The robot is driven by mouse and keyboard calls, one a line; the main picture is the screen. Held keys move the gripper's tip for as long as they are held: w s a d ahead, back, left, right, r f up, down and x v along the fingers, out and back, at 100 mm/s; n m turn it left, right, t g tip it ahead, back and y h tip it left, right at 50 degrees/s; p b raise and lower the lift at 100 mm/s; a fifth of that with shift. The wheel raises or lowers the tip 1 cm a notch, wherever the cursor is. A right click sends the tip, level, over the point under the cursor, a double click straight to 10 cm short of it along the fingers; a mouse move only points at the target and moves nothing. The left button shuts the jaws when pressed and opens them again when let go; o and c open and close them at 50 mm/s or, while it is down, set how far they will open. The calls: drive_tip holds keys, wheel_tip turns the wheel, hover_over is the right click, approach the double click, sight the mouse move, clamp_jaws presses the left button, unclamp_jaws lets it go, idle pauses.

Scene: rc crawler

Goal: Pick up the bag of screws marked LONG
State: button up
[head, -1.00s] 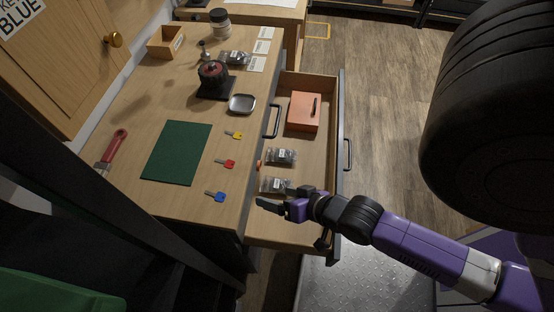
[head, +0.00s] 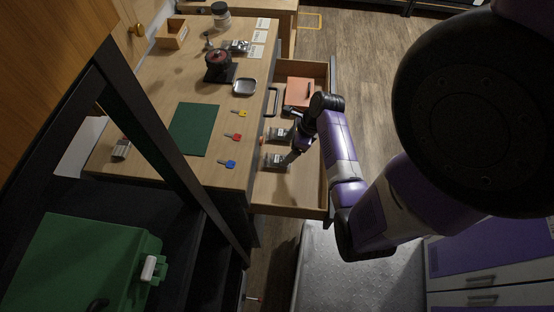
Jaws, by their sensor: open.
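Two dark bags of screws with white labels lie in the open drawer (head: 300,195), one farther (head: 276,135) and one nearer (head: 274,161). A third dark labelled bag (head: 238,46) lies on the desk top, near the back. The labels are too small to read, so I cannot tell which bag is marked LONG. My gripper (head: 289,137) is open over the drawer, just at the right side of the two bags. One finger shows near the nearer bag's right end. I cannot tell whether it touches a bag. The gripper partly hides the bags' right ends.
An orange box (head: 299,92) lies at the drawer's far end. Yellow (head: 239,113), red (head: 233,136) and blue (head: 228,163) keys lie on the desk beside a green mat (head: 194,129). The drawer walls surround the bags. A green case (head: 80,260) stands at lower left.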

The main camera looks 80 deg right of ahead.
sight(277, 158)
drive_tip(key=x, duration=0.7)
drive_tip(key=shift+w+a, duration=0.25)
drive_tip(key=shift+w, duration=0.05)
drive_tip(key=c, duration=1.4)
drive_tip(key=shift+r, duration=0.15)
drive_tip(key=shift+c, duration=0.2)
